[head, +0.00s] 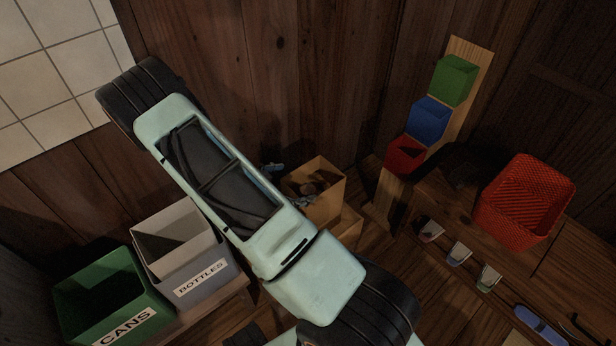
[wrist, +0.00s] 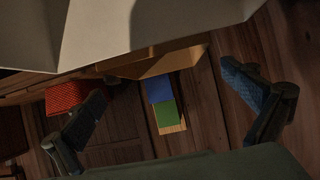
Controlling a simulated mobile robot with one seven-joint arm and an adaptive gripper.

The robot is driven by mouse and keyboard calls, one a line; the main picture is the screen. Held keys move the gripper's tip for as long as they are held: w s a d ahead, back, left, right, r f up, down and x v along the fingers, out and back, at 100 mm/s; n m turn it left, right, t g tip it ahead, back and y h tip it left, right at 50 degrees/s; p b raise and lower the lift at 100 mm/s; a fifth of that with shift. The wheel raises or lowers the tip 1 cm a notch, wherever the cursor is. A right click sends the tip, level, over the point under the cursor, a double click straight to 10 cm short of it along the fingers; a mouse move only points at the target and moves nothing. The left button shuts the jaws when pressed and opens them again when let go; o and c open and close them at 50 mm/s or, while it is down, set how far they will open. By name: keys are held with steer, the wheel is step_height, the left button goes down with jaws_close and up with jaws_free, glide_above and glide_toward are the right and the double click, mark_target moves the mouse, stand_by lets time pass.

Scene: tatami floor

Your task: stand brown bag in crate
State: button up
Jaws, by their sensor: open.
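A red lattice-walled crate (head: 525,200) stands on the wooden bench at the right in the head view. It also shows at the left in the wrist view (wrist: 64,96). I cannot pick out a brown bag for certain. A tan open-topped container (head: 318,206) with brown, crumpled-looking contents stands behind my arm in the head view; whether it is a bag or a box is unclear. My gripper (wrist: 163,88) is open, its two fingers wide apart with nothing between them that I can see held.
A green CANS bin (head: 110,305) and a grey BOTTLES bin (head: 185,250) stand at lower left. Green (head: 454,80), blue (head: 430,118) and red (head: 405,155) bins hang on a board at the wall. Small items line the bench front. A large pale surface (wrist: 95,35) fills the top of the wrist view.

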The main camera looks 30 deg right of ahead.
steer(key=v, duration=0.4)
steer(key=shift+s+a+p, duration=0.1)
steer(key=shift+a+p, duration=0.05)
steer(key=shift+p, duration=0.25)
